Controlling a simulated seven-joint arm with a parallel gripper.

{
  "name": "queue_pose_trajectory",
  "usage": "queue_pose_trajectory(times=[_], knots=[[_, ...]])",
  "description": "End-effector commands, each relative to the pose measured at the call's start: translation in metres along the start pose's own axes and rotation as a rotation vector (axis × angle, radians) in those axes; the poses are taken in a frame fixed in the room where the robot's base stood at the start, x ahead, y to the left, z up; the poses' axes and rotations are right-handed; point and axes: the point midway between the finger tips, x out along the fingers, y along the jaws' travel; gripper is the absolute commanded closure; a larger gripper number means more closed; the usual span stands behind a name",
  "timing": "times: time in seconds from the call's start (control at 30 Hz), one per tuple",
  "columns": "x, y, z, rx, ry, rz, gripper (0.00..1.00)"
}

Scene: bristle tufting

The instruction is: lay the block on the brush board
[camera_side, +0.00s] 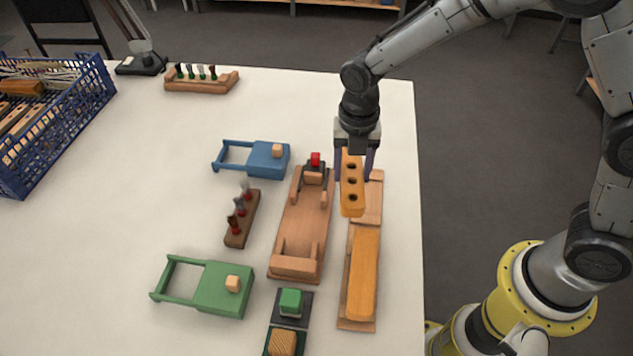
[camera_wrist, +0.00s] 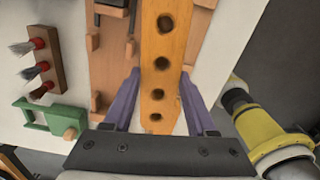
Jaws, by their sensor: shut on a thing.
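The block (camera_side: 352,183) is orange wood with a row of dark holes. My gripper (camera_side: 354,160) is shut on it near its far end, with the purple fingers on either side. The block also shows in the wrist view (camera_wrist: 163,50), running out past the top edge. The brush board (camera_side: 301,232) is brown wood with raised stops and a red-topped clamp (camera_side: 315,162) at its far end. It also shows in the wrist view (camera_wrist: 112,62), left of the block. In the side view the block appears over the right-hand wooden strip (camera_side: 368,205); its height is unclear.
Another orange block (camera_side: 363,275) lies on the near part of that strip. A brush rack (camera_side: 242,218), a blue fixture (camera_side: 267,160) and a green fixture (camera_side: 222,288) stand left of the board. A blue crate (camera_side: 85,95) is far left. The table's right edge is close.

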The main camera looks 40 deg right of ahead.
Motion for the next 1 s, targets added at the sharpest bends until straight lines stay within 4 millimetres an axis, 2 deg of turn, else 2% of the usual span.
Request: queue_pose_trajectory(times=[0.03, 0.1, 0.2, 0.43, 0.8, 1.0], knots=[[-0.001, -0.015, 0.009, 0.026, 0.001, -0.001, 1.0], [-0.002, -0.029, 0.018, 0.062, 0.001, -0.002, 1.0], [-0.004, -0.042, 0.027, 0.102, 0.002, -0.003, 1.0], [0.002, -0.047, 0.034, 0.125, 0.001, -0.001, 1.0], [0.038, -0.047, 0.034, 0.124, 0.002, -0.002, 1.0], [0.051, -0.046, 0.034, 0.124, 0.001, -0.001, 1.0]])
